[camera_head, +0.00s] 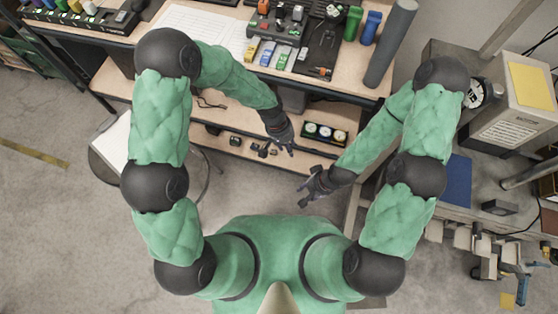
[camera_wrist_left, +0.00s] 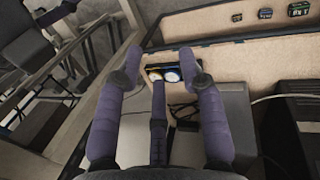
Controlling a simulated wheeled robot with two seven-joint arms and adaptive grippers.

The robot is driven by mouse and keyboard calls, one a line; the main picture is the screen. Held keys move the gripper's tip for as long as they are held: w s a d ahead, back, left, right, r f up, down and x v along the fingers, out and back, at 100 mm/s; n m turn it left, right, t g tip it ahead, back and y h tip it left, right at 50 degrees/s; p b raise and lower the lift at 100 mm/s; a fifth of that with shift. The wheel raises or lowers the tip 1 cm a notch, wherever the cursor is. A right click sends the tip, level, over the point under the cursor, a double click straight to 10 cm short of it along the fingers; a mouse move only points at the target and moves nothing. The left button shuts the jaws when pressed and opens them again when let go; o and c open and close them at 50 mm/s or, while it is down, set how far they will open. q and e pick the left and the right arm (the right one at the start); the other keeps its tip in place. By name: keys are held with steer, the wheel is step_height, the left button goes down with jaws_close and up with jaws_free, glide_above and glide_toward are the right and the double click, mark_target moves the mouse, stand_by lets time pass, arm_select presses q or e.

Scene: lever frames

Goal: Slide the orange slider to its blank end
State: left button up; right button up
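A dark panel (camera_head: 334,50) with switches and coloured parts lies on the table top at the upper middle of the head view. An orange part (camera_head: 264,6) shows at its upper left and a small orange mark (camera_head: 325,72) at its front right; I cannot tell which is the orange slider, nor its blank end. My left gripper (camera_head: 287,146) is empty, below the table's front edge; in the left wrist view its fingers (camera_wrist_left: 160,68) are spread apart. My right gripper (camera_head: 306,190) is empty with fingers apart, lower and away from the panel.
A gauge box (camera_head: 325,133) sits on the lower shelf. The wooden table edge (camera_head: 330,83) lies between my grippers and the panel.

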arm_select(q)
step_height(320, 180, down, 6)
steer(key=s+a+b, duration=0.2)
steer(key=shift+a+f+n+b, duration=0.25)
steer(key=shift+a+n+b, duration=0.05)
steer(key=shift+a+b, duration=0.1)
steer(key=shift+s, duration=0.1)
